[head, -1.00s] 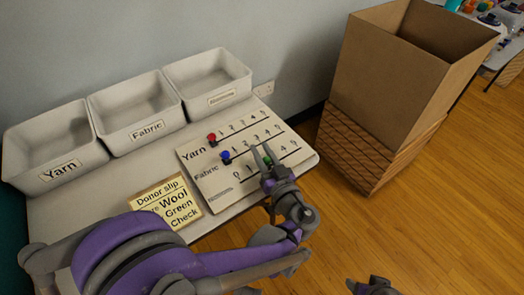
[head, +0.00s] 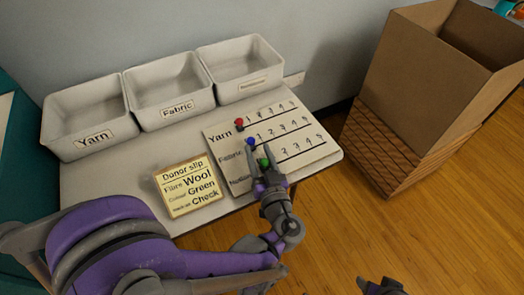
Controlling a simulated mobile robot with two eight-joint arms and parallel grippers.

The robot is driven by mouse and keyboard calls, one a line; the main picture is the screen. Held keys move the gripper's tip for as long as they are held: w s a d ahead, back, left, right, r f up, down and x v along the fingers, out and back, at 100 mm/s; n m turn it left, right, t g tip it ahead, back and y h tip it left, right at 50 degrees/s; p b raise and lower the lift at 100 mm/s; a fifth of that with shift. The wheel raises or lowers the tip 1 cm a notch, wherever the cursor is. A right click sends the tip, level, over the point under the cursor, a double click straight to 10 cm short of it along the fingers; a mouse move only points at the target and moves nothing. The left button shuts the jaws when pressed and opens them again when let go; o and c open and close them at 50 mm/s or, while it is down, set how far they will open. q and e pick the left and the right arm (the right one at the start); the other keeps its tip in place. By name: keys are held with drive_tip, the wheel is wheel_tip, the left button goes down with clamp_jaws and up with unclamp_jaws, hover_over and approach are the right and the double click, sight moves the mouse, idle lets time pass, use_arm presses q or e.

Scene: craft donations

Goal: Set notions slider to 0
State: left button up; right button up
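The slider board (head: 318,153) lies on the table with rows labelled Yarn, Fabric and Notions, the last label partly covered. The notions slider has a green knob (head: 264,162) near the left end of the lowest row, its zero mark hidden. The red knob (head: 239,123) and blue knob (head: 250,142) sit at the left ends of the rows above. My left gripper (head: 259,151) is over the lowest row, fingers spread, with the green knob between them, close to the right finger. Contact is unclear. My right gripper (head: 382,287) barely shows at the bottom edge.
A donor slip (head: 189,187) lies left of the board. Three bins stand behind: Yarn (head: 90,117), Fabric (head: 168,90) and a third (head: 240,67). A tall cardboard box (head: 420,90) stands on the floor at right.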

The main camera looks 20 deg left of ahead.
use_arm(q)
drive_tip(key=shift+o, duration=0.3)
drive_tip(key=shift+d, duration=0.1)
drive_tip(key=shift+s+d, duration=0.15)
drive_tip(key=shift+d, duration=0.05)
drive_tip(key=v, duration=1)
drive_tip(key=shift+p, duration=0.35)
drive_tip(key=shift+s, duration=0.1)
